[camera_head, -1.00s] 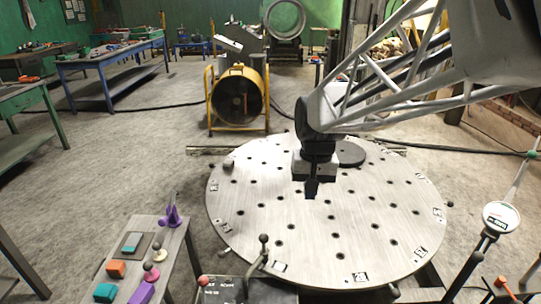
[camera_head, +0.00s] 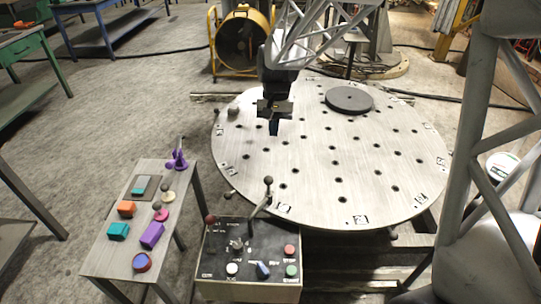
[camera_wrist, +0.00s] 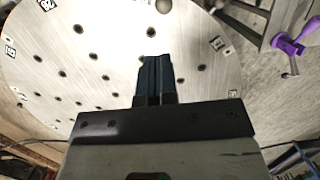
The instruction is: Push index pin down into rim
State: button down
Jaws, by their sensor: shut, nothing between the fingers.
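A round grey metal table (camera_head: 320,165) has a pattern of holes and printed square markers near its rim. A grey ball-topped piece (camera_head: 232,112), which looks like the index pin, stands at the table's left rim. It also shows at the top edge of the wrist view (camera_wrist: 164,5). How deep it sits cannot be told. My gripper (camera_head: 273,130) points down above the left part of the table, to the right of that pin and apart from it. In the wrist view its dark fingers (camera_wrist: 155,62) are together and empty.
A dark disc (camera_head: 349,99) lies on the table's far side. A control box (camera_head: 248,262) with a lever and buttons stands at the near edge. A side bench (camera_head: 105,250) at left holds coloured blocks and a purple piece (camera_head: 178,160). A yellow fan (camera_head: 241,40) stands behind.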

aim_at(269, 179)
jog(key=shift+w+a+f, duration=0.25)
jog(key=shift+w+a, duration=0.05)
jog(key=shift+a, duration=0.05)
jog(key=shift+f, duration=0.1)
jog(key=s+f, duration=0.1)
jog(key=f, duration=0.8)
jog(key=s+f, duration=0.1)
jog(key=f, duration=0.3)
jog(key=shift+s+a+f, duration=0.25)
jog(key=shift+s+f, duration=0.05)
jog(key=shift+s, duration=0.05)
jog(key=shift+s+f, duration=0.1)
jog(key=shift+f, duration=1.8)
